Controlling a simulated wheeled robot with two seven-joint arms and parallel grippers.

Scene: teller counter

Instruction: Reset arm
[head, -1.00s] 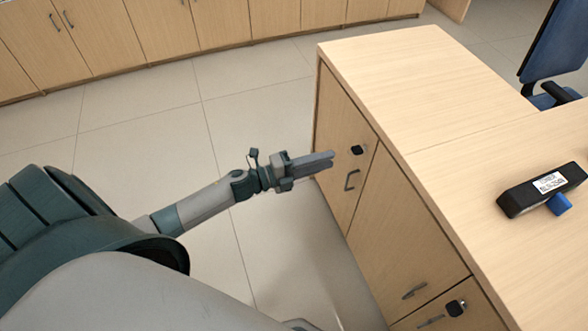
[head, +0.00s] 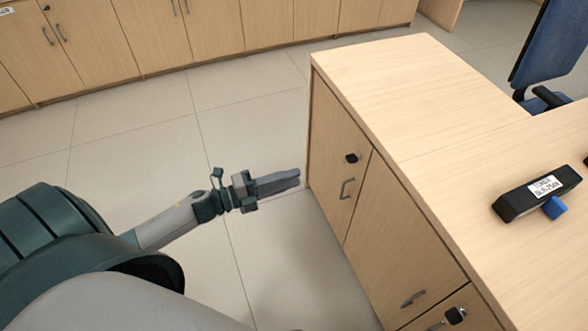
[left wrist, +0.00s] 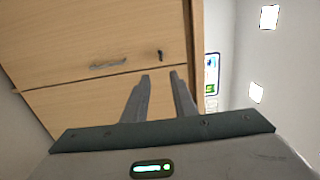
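My left gripper (head: 299,177) is empty and stretched out over the floor, just left of the counter cabinet (head: 352,185). In the head view its fingertips look close to the cabinet's left edge, and contact cannot be made out. In the left wrist view its two fingers (left wrist: 160,74) stand apart with a gap between them. They point at a wooden cabinet front with a handle (left wrist: 108,65) and a dark lock (left wrist: 160,55). My right gripper is not in view.
A black toner cartridge (head: 538,192) with a blue part lies on the wooden counter top (head: 420,90) at the right. A blue chair (head: 540,50) stands behind. Wall cabinets (head: 200,35) line the back. The tiled floor (head: 130,120) between is clear.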

